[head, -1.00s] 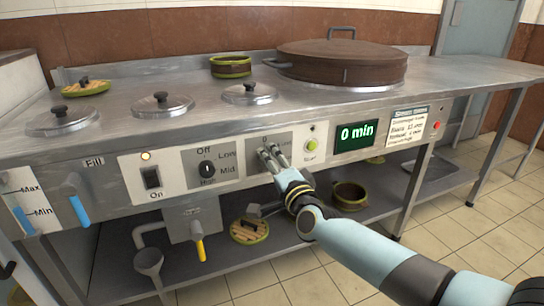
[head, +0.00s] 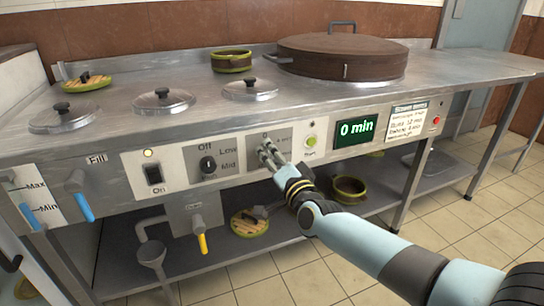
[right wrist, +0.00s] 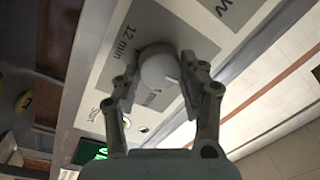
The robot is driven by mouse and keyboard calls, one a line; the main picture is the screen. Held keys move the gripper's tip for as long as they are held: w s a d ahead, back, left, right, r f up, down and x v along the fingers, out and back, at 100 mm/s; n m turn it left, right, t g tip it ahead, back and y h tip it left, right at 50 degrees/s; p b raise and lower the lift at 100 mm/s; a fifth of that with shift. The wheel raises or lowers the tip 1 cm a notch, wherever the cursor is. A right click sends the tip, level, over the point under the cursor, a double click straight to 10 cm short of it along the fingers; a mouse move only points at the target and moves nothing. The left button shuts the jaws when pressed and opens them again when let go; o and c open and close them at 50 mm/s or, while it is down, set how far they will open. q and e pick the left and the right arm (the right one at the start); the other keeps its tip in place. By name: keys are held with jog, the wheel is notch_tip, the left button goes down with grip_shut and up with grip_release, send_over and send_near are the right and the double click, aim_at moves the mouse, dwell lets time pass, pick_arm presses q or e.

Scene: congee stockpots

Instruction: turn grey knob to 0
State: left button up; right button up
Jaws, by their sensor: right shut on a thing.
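The grey knob (right wrist: 158,68) shows in the right wrist view as a pale round cap on a grey dial plate marked with minutes, "12 min" among them. My right gripper (right wrist: 160,85) has one finger on each side of it and is shut on it. In the head view my right gripper (head: 268,152) covers the knob on the grey timer plate (head: 284,133), just below the "0" mark. The knob's pointer is hidden, so I cannot tell its setting. The green display (head: 355,131) reads "0 min". My left gripper is not in view.
A black Off/Low/Mid knob (head: 208,164) and an On switch (head: 153,174) sit left of the timer plate. A green Start button (head: 310,141) is close on the right. Lidded pots and a large brown lid (head: 342,58) are on top. Blue and yellow levers stick out at lower left.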

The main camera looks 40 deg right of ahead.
jog(key=o, duration=1.2)
jog(key=shift+c, duration=0.2)
jog(key=shift+s+f, duration=0.1)
jog(key=v, duration=1.1)
jog(key=shift+s, duration=0.4)
jog(key=shift+a, duration=0.1)
